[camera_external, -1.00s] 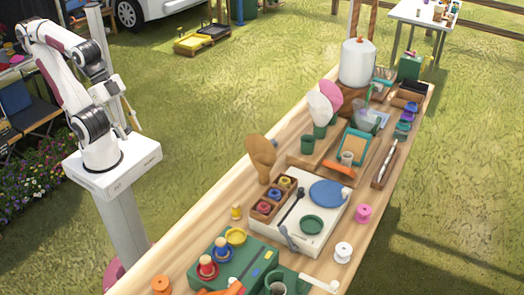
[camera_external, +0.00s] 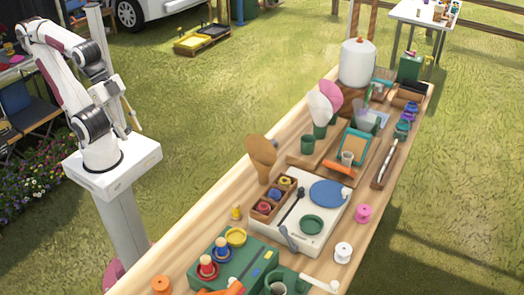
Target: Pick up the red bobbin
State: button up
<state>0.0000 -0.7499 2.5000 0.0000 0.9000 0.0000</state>
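A small red bobbin (camera_external: 264,208) sits in the near compartment of a wooden box (camera_external: 253,214) on the long table. A blue bobbin (camera_external: 274,194) and a yellow bobbin (camera_external: 285,182) sit in the compartments behind it. My gripper (camera_external: 134,125) hangs beside my arm's base at the left, above the grass and well apart from the table and the red bobbin. It is small and partly hidden by the arm, so I cannot tell its opening. I see nothing held in it.
A pink spool (camera_external: 363,213) and a white spool (camera_external: 343,252) stand on the table's right side. A tall brown paddle shape (camera_external: 261,157) rises behind the box. A white board (camera_external: 330,229) with a blue disc lies right of it. The table's left edge is mostly clear.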

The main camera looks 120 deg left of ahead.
aim_at(202, 258)
jog(key=shift+o, duration=0.5)
jog(key=w+d+f, duration=0.4)
jog(key=w+f, duration=0.3)
jog(key=w+d+f+m+h, duration=0.1)
jog(key=w+d+f, duration=0.4)
jog(key=w+f, duration=0.3)
jog(key=w+d+f+m, duration=0.1)
jog(key=w+d+f, duration=0.4)
jog(key=w+f, duration=0.2)
jog(key=shift+w+d+f+h, duration=0.15)
jog(key=shift+d+f+h, duration=0.1)
jog(key=shift+f+h, duration=0.05)
jog(key=w+t, duration=0.1)
jog(key=w, duration=0.1)
jog(key=w+d+t, duration=0.1)
jog(key=w, duration=0.2)
jog(key=w+d+t, duration=0.1)
jog(key=w, duration=0.1)
jog(key=shift+w+f, duration=0.25)
jog(key=shift+f, duration=0.05)
jog(key=w+r+t, duration=0.4)
jog(key=w+r, duration=0.2)
jog(key=r, duration=0.2)
jog(key=shift+w+r+t+h, duration=0.25)
jog(key=shift+w+t+h, duration=0.05)
jog(key=shift+t+h, duration=0.1)
jog(key=shift+x, duration=1.35)
